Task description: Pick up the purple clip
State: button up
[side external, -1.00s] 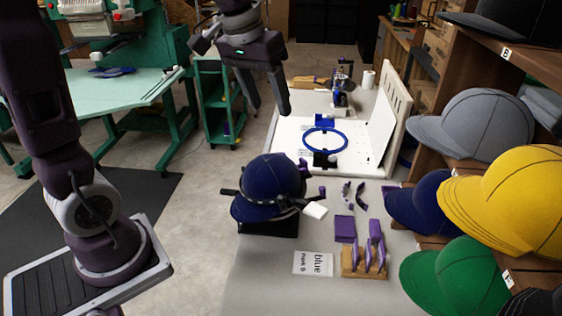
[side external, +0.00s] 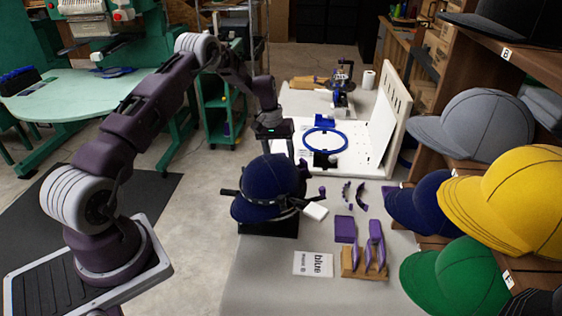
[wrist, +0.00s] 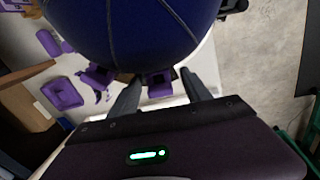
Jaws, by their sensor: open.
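A small purple clip (wrist: 160,84) shows in the wrist view between my fingertips, just below the edge of the navy cap (wrist: 130,30). The fingers of my gripper (wrist: 163,82) are apart, one on each side of it, with no contact visible. In the side view, a purple piece (side external: 303,166) shows at the cap's back right edge and looks like the same clip. My gripper (side external: 279,147) points down just behind the navy cap (side external: 265,188), which partly hides the fingertips. The cap sits on a dark stand.
Other purple parts lie right of the cap: a small piece (side external: 322,191), curved pieces (side external: 361,195), a block (side external: 345,229) and clips in a wooden holder (side external: 362,273). A blue hoop (side external: 325,140) lies on the white fixture behind. Shelved caps (side external: 512,205) stand at right.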

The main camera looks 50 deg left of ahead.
aim_at(280, 154)
grip_shut()
notch_tip(280, 154, up, 10)
jog(key=shift+r, duration=0.1)
dwell(0.5)
